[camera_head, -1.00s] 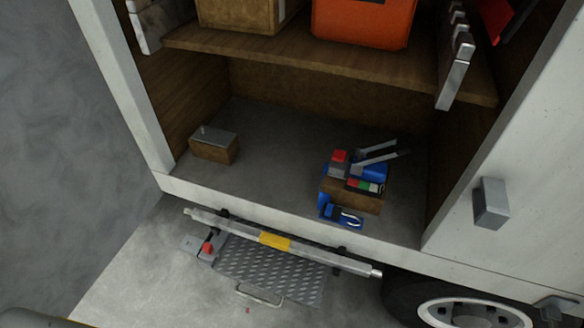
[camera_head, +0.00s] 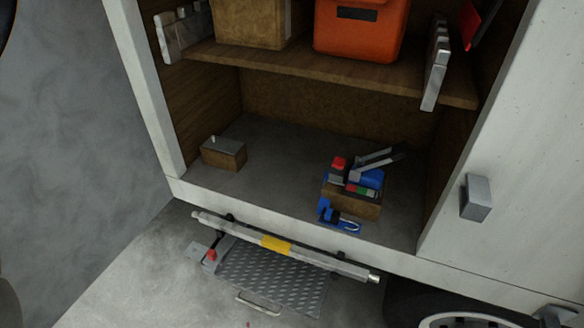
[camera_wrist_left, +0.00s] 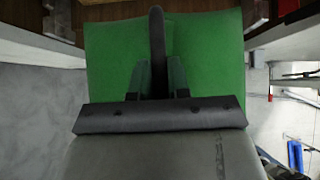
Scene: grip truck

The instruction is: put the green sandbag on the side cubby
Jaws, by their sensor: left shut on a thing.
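The green sandbag (camera_wrist_left: 215,60) fills the upper middle of the left wrist view, with a dark strap handle standing up at its centre. My left gripper (camera_wrist_left: 157,82) is shut on the sandbag at that handle. Neither the sandbag nor the left gripper can be made out in the head view. The side cubby (camera_head: 275,190) is an open compartment in the white truck's side, with a grey floor and brown wooden walls. My right gripper is in neither view.
On the cubby floor are a small brown box (camera_head: 224,153) at left and a brown box with tools (camera_head: 350,204) at right, with bare floor between. A shelf (camera_head: 300,66) above holds an orange case (camera_head: 360,30). A metal step (camera_head: 275,280) juts out below.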

